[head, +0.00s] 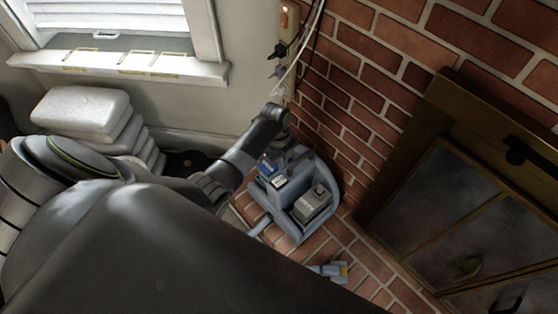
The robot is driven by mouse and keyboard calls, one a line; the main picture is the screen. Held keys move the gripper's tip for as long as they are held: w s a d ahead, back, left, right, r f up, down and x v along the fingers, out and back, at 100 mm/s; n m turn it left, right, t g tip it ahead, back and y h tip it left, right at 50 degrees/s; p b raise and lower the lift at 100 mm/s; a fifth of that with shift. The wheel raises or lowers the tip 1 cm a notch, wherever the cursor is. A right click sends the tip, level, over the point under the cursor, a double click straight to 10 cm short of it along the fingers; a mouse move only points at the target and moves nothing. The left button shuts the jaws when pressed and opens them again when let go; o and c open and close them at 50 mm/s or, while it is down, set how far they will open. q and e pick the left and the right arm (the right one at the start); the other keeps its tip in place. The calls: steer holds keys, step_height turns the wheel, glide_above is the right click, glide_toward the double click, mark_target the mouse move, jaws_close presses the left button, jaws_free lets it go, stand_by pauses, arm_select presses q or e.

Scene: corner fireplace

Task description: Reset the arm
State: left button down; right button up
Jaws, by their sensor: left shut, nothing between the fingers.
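My left arm comes in from the left, rises to a bend near the brick wall, and ends over a grey-blue caddy (268,200) in the corner. My left gripper (298,158) is small and dark at the caddy's back edge. It looks shut and empty; whether it touches the caddy I cannot tell. My right gripper is out of view.
The caddy holds a grey box (310,205) and a small blue-and-white item (267,168). A fireplace door (450,210) stands at right, stacked cushions (82,112) at left. A socket strip with cables (288,28) hangs above.

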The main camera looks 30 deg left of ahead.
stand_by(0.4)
arm_select(q)
steer(key=shift+s+f, duration=0.15)
steer(key=shift+s, duration=0.15)
steer(key=s+a+r+n+t+y, duration=0.1)
steer(key=s+a+r+n, duration=0.1)
steer(key=s+r+n, duration=0.5)
steer(key=s+a+r+n+t+y, duration=0.1)
steer(key=s+a+r+n+t, duration=0.1)
steer(key=s+n, duration=0.75)
steer(key=s+a+r+n+t+y, duration=0.15)
steer(key=s+r+n, duration=0.4)
steer(key=s, duration=0.55)
step_height(320, 180, down, 23)
steer(key=a+g+p, duration=0.1)
steer(key=g, duration=0.1)
steer(key=s+f+p, duration=0.1)
steer(key=s+f, duration=1.3)
steer(key=f, duration=0.2)
steer(key=shift+s+d+f+g+h, duration=0.2)
steer(key=shift+s+d+g+h, duration=0.15)
steer(key=shift+d, duration=0.1)
